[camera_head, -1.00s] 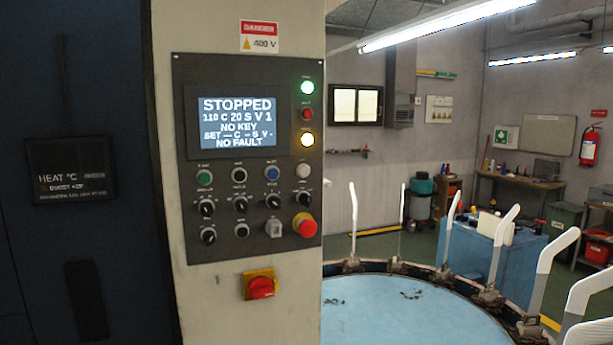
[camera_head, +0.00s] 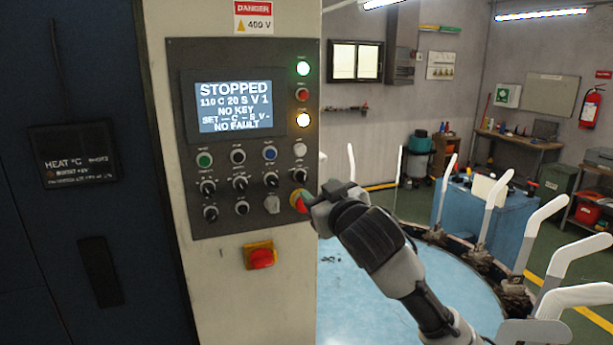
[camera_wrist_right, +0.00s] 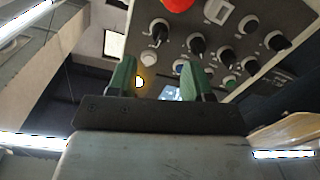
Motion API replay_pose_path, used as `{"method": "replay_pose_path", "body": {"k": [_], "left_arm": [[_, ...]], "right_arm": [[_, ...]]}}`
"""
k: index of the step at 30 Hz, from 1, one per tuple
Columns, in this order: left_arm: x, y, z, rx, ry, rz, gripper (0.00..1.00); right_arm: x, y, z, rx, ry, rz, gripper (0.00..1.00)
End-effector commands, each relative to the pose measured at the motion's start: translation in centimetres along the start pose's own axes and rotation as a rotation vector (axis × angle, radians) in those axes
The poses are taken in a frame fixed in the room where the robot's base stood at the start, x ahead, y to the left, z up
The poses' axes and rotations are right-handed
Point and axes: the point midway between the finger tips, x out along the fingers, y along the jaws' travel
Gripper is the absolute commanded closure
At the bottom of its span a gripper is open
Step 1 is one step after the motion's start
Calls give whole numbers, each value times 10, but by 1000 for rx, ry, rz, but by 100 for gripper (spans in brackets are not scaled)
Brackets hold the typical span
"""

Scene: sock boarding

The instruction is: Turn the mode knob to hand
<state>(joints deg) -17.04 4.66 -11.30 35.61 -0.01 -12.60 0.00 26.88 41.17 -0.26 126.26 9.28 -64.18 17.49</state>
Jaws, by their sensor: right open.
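The control panel (camera_head: 186,130) carries several black selector knobs below its screen. The rightmost knob of the upper row (camera_head: 300,175) shows just left of my right gripper (camera_head: 320,198). In the right wrist view that knob (camera_wrist_right: 160,28) lies beyond my open, empty fingers (camera_wrist_right: 160,78), apart from them. The labels are too small to read, so I cannot tell which knob is the mode knob or where it points. The screen (camera_head: 234,107) reads STOPPED, NO KEY, NO FAULT. My left gripper is not in view.
The red emergency stop (camera_head: 298,201) is partly hidden behind my right gripper. A red switch on a yellow plate (camera_head: 261,257) sits below the panel. A round blue table (camera_head: 350,290) with white upright forms (camera_head: 487,220) stands at the right.

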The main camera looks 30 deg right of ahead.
Motion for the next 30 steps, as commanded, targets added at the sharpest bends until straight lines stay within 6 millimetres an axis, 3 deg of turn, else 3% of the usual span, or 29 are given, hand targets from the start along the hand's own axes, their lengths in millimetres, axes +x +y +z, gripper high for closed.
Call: {"method": "replay_pose_path", "body": {"k": [1,10,15,23,26,30], "left_arm": [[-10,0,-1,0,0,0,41],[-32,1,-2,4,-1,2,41],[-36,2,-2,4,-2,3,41],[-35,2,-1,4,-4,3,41],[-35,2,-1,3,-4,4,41],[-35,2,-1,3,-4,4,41]], "right_arm": [[11,2,-5,2,-3,1,50],[61,1,-3,1,-3,0,50],[73,0,-1,0,0,0,50],[74,0,0,0,0,0,50],[74,0,0,0,0,0,60],[74,0,0,0,0,0,82]]}}
